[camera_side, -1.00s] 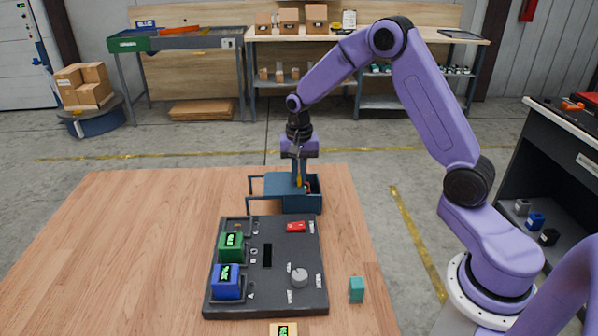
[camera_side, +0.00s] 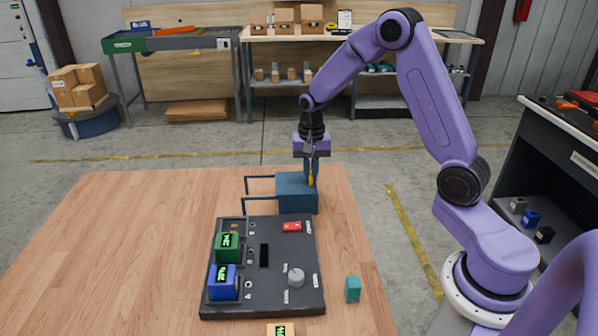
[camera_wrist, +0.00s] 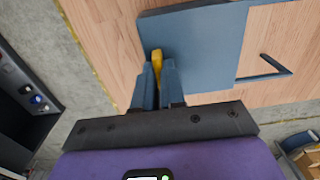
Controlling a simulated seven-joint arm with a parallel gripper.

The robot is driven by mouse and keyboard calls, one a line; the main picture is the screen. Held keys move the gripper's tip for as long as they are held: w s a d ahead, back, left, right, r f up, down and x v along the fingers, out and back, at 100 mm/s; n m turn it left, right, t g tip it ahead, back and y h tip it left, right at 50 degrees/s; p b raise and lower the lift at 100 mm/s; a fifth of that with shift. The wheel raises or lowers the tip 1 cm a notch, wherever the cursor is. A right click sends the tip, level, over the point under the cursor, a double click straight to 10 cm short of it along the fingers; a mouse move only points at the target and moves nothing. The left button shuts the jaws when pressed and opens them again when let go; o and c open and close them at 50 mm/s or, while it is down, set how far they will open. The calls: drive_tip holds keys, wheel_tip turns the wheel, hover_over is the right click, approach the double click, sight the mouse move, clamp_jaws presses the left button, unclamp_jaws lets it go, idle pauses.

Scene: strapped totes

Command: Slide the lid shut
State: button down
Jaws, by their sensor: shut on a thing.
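A dark blue box (camera_side: 297,204) stands at the far edge of the wooden table in the side view. Its flat blue lid (camera_side: 293,184) lies over the top, and no opening shows there now. The lid also fills the upper middle of the wrist view (camera_wrist: 208,45). Two thin rails (camera_side: 259,178) reach out from the box to the left. My gripper (camera_side: 311,179) is above the lid's right end, pointing down. Its fingers (camera_wrist: 157,82) are shut on the lid's yellow handle (camera_wrist: 156,57), whose lower part they partly hide.
A dark panel (camera_side: 262,301) with a green block (camera_side: 227,250), a blue block (camera_side: 222,284), a red switch and a grey knob lies nearer than the box. A teal block (camera_side: 353,290) stands to its right. The table's left side is bare.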

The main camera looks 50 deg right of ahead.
drive_tip(key=shift+s+d, duration=0.3)
drive_tip(key=shift+d, duration=0.1)
drive_tip(key=c, duration=1.2)
unclamp_jaws()
drive_tip(key=shift+d, duration=0.1)
drive_tip(key=shift+r, duration=0.1)
drive_tip(key=shift+r, duration=0.3)
wheel_tip(320, 180, up, 17)
drive_tip(key=shift+f, duration=0.15)
